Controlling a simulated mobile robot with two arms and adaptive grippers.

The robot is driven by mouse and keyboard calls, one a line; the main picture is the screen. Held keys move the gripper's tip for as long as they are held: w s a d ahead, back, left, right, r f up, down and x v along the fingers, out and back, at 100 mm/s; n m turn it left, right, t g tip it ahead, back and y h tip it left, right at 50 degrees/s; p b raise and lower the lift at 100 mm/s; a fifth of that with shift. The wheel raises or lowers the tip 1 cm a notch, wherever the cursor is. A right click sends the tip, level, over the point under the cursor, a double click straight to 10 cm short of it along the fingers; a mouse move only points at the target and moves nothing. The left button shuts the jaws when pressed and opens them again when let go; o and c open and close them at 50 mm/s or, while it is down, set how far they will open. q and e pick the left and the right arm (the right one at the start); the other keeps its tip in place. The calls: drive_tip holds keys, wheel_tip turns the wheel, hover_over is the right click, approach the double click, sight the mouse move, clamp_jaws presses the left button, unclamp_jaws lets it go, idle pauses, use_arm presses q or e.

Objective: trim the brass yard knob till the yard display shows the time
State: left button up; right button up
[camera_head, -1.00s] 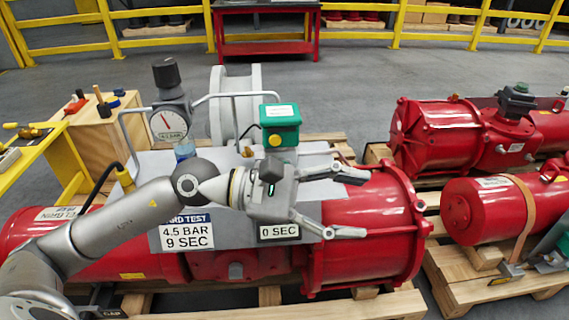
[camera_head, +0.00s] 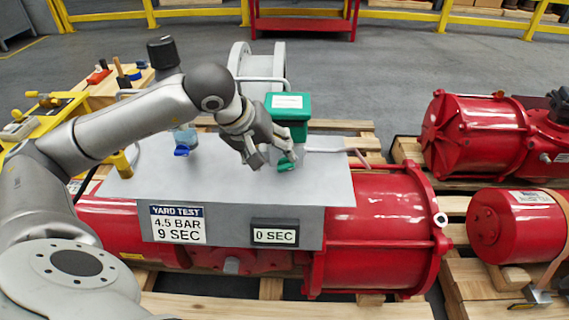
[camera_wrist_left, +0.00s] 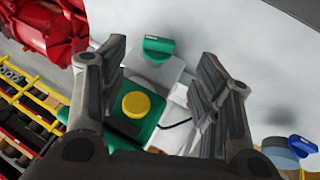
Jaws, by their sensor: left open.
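The yard display (camera_head: 274,236) reads 0 SEC on the front of the grey bench (camera_head: 230,205). A yard test sign (camera_head: 178,224) beside it reads 4.5 BAR, 9 SEC. My left gripper (camera_head: 273,160) is open above the bench top, in front of the green box (camera_head: 290,108). A green handle (camera_head: 288,163) is close by its fingertips, and it shows beyond the fingers in the left wrist view (camera_wrist_left: 158,48). My right gripper is out of view.
A blue handle (camera_head: 182,150) stands left on the bench. Behind is a white flanged spool (camera_head: 262,68). Red cylinders (camera_head: 475,135) lie on pallets to the right. The bench's front half is clear.

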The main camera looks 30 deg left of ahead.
sight(284, 167)
use_arm(q)
drive_tip(key=x, duration=0.7)
drive_tip(key=shift+b, duration=0.3)
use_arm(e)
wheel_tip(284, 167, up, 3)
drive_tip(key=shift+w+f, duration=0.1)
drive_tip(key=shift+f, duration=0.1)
use_arm(q)
drive_tip(key=c, duration=1)
drive_tip(key=shift+f+b, duration=0.15)
drive_tip(key=shift+b, duration=0.15)
drive_tip(key=h+b, duration=0.1)
drive_tip(key=b, duration=0.1)
drive_tip(key=shift+a+f+t+b, duration=0.1)
drive_tip(key=shift+t+b, duration=0.2)
drive_tip(key=shift+b, duration=0.05)
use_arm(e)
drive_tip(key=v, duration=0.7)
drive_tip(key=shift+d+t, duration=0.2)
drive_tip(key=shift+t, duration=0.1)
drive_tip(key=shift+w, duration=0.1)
